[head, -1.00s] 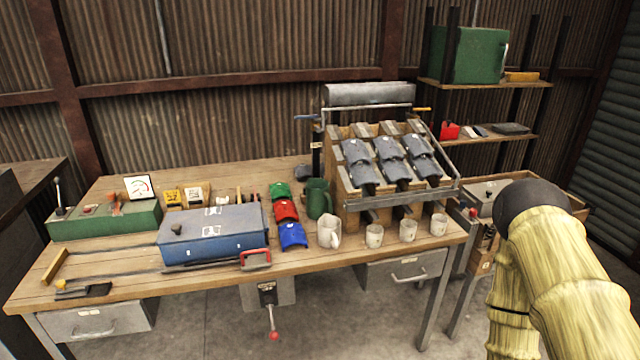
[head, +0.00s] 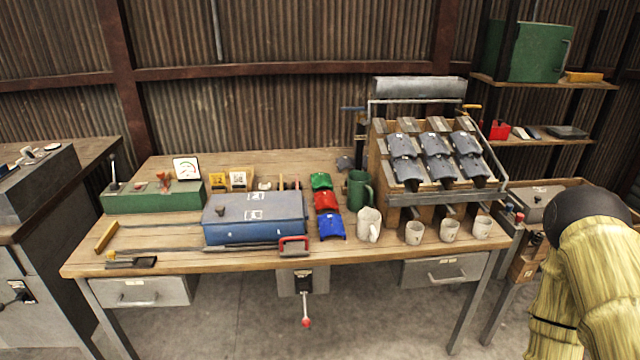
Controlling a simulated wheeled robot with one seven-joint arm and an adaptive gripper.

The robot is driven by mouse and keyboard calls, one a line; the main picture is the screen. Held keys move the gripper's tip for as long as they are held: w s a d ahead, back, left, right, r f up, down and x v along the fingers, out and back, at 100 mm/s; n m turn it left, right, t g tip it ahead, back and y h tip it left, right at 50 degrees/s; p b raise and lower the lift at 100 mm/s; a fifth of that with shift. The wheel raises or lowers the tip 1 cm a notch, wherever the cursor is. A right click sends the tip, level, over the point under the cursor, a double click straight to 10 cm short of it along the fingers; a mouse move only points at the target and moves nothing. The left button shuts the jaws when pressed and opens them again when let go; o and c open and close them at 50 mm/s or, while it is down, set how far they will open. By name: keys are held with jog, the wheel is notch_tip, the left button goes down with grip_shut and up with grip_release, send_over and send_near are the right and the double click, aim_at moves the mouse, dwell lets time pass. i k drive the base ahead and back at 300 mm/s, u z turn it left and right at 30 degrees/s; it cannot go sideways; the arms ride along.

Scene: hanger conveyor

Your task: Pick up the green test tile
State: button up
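The green test tile (head: 321,181) is a small curved piece on the wooden workbench, right of the blue box. It lies at the back of a short column, with a red tile (head: 327,201) in front of it and a blue tile (head: 331,227) nearest the bench's front edge. A dark green mug (head: 358,189) stands close to its right. My yellow arm shows at the lower right, apart from the bench's tiles. My gripper is not in the picture, so its state is hidden.
A blue metal box (head: 254,217) sits left of the tiles. A pale jug (head: 368,224) and several small cups stand at the front right. A wooden rack (head: 399,215) with grey tiles rises behind them. The bench's left front (head: 185,262) has bare wood.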

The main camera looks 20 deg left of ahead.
aim_at(319, 179)
jog(key=u, duration=0.45)
jog(key=k, duration=1.1)
jog(key=u, duration=1.55)
jog(key=i, duration=1.2)
jog(key=z, duration=0.5)
jog(key=i, duration=0.85)
jog(key=z, duration=0.75)
